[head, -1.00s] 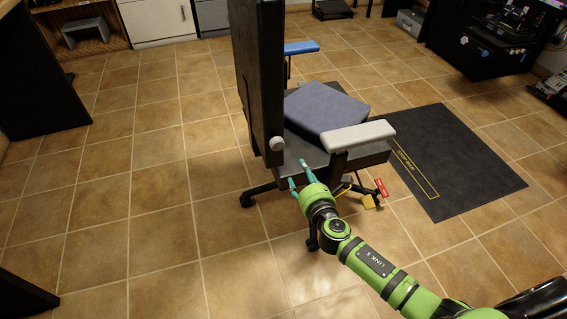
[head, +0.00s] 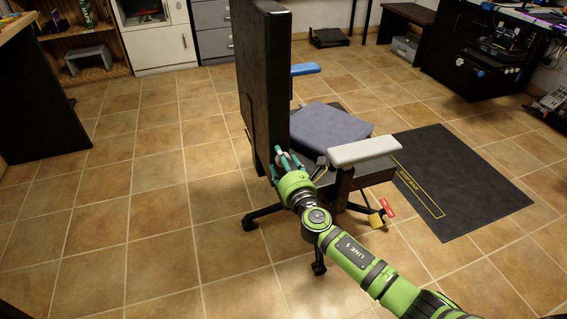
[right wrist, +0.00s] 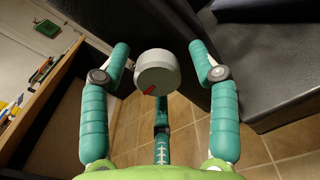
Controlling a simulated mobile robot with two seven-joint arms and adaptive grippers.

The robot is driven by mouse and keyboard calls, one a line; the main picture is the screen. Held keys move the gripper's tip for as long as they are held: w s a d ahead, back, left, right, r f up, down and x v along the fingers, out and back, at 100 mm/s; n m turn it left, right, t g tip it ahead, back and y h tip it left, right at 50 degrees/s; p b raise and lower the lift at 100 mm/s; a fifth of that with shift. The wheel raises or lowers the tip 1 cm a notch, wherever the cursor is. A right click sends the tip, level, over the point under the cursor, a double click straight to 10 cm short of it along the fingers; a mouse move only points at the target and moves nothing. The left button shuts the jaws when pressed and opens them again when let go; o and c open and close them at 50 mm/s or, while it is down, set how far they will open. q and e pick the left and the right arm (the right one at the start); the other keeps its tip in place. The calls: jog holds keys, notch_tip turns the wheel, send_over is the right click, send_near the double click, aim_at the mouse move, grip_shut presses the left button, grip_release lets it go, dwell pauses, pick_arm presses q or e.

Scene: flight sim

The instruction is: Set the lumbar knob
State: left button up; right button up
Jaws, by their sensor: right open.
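The lumbar knob (right wrist: 157,72) is a light grey round knob with a red mark on its face, at the lower side of the chair's black backrest (head: 262,75). In the right wrist view the red mark points to the lower left. My right gripper (head: 286,160) is at the knob in the head view and mostly covers it. In the right wrist view the gripper (right wrist: 158,75) is open, with teal fingers to the left and right of the knob and another below. Gaps show between the side fingers and the knob. My left gripper is not in view.
Red and yellow tags (head: 382,212) hang below the seat. Tiled floor to the left is clear.

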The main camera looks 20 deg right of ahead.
jog(key=shift+c, duration=0.4)
jog(key=shift+s, duration=0.1)
jog(key=c, duration=1)
jog(key=shift+c, duration=0.3)
jog(key=shift+f, duration=0.1)
